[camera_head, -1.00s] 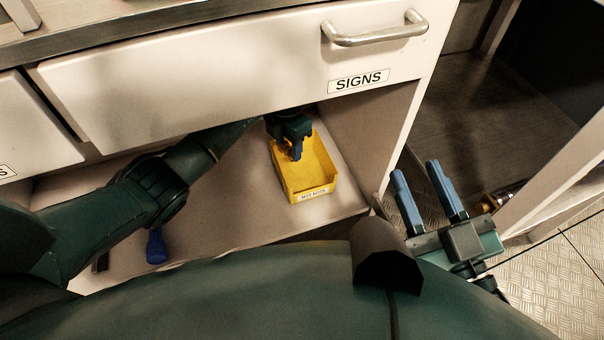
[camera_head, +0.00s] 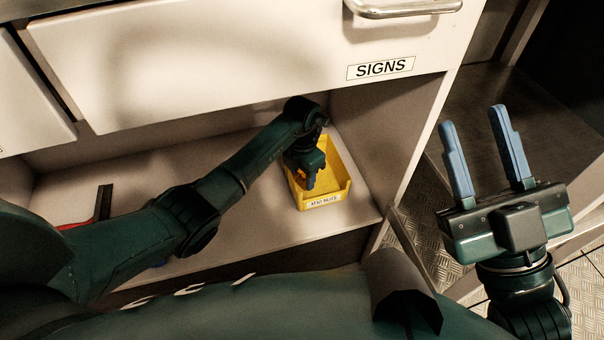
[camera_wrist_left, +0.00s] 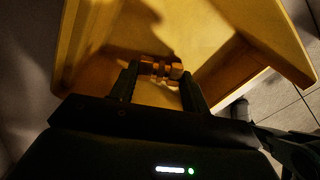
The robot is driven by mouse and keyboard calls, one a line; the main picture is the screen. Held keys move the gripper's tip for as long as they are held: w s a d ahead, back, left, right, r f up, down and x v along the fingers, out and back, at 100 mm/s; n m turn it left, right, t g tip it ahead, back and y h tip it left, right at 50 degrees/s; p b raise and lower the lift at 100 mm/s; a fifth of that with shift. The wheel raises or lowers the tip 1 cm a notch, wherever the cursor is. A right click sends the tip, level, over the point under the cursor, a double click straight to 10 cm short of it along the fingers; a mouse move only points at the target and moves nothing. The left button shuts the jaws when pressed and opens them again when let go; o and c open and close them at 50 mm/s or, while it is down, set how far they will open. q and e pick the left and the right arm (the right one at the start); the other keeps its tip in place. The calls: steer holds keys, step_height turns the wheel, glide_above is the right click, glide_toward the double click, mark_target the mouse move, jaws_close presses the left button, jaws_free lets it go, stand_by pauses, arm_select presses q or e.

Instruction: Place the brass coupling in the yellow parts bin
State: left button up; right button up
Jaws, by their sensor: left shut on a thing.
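The yellow parts bin (camera_head: 338,166) stands on the shelf under the SIGNS drawer, with a white label on its front. In the left wrist view its yellow wall (camera_wrist_left: 284,42) and floor fill the upper part. My left gripper (camera_head: 311,183) reaches down into the bin. Its fingers (camera_wrist_left: 160,82) are shut on the brass coupling (camera_wrist_left: 160,69), which lies crosswise between the fingertips inside the bin. I cannot tell whether it touches the floor. My right gripper (camera_head: 487,150) is open and empty at the right, fingers pointing up.
The drawer front (camera_head: 240,60) hangs over the shelf, close above my left arm. A dark tool with a red part (camera_head: 102,205) lies at the shelf's left. The shelf (camera_head: 275,236) is clear in front of the bin. A cabinet side panel (camera_head: 410,150) stands right of the bin.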

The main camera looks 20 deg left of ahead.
mark_target(302, 177)
arm_select(q)
steer(key=shift+f, duration=0.1)
steer(key=o, duration=0.7)
arm_select(e)
steer(key=shift+r, duration=0.15)
arm_select(q)
steer(key=shift+o, duration=0.2)
steer(key=shift+r, duration=0.3)
step_height(302, 177, up, 12)
steer(key=p, duration=0.5)
steer(key=shift+f, duration=0.15)
arm_select(e)
step_height(302, 177, down, 7)
steer(key=m+g+h, duration=0.2)
steer(key=m+h, duration=0.3)
steer(key=shift+s+a+r+m+h, duration=0.15)
steer(key=shift+s+a+m+h, duration=0.15)
steer(key=shift+s, duration=0.15)
